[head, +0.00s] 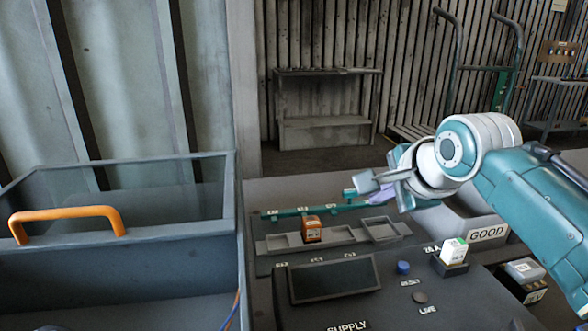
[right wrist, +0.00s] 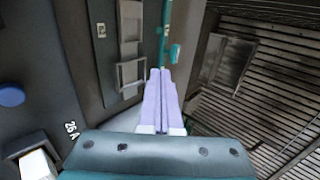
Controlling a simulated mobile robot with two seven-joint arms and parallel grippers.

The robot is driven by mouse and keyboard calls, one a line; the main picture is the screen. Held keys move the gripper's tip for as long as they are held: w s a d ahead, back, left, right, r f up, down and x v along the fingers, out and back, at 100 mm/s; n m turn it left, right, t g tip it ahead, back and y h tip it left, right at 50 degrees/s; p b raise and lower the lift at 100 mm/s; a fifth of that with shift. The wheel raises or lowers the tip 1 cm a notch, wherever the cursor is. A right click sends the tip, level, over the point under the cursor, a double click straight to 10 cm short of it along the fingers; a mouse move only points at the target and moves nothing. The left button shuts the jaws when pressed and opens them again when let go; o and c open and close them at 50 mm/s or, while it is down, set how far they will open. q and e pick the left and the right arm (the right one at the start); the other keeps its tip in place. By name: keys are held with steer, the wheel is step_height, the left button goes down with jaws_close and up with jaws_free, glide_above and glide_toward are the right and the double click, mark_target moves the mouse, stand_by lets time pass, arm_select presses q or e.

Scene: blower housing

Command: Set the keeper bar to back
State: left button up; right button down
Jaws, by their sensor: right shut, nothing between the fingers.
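The keeper bar (head: 325,208) looks like the long teal bar along the far side of the grey panel, with a short teal upright knob (head: 350,193) near its right end. In the right wrist view the bar (right wrist: 164,35) runs away from me, and its knob (right wrist: 175,53) stands just beyond my fingertips. My right gripper (head: 380,197) has pale purple fingers, shut and empty, near the bar's right end. In the right wrist view its fingertips (right wrist: 159,72) appear apart from the knob. Small labels by the bar are too small to read. My left gripper is not in view.
An orange-and-black block (head: 312,230) sits in a row of trays before the bar. Nearer are a dark screen (head: 333,279), a blue button (head: 403,267) and a white block (head: 454,251) in a holder. A grey bin (head: 140,235) with an orange handle stands left.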

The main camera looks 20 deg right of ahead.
steer(key=p+v, duration=0.1)
steer(key=v, duration=0.3)
steer(key=shift+s+a+r, duration=0.1)
steer(key=shift+s+r, duration=0.05)
steer(key=shift+s, duration=0.1)
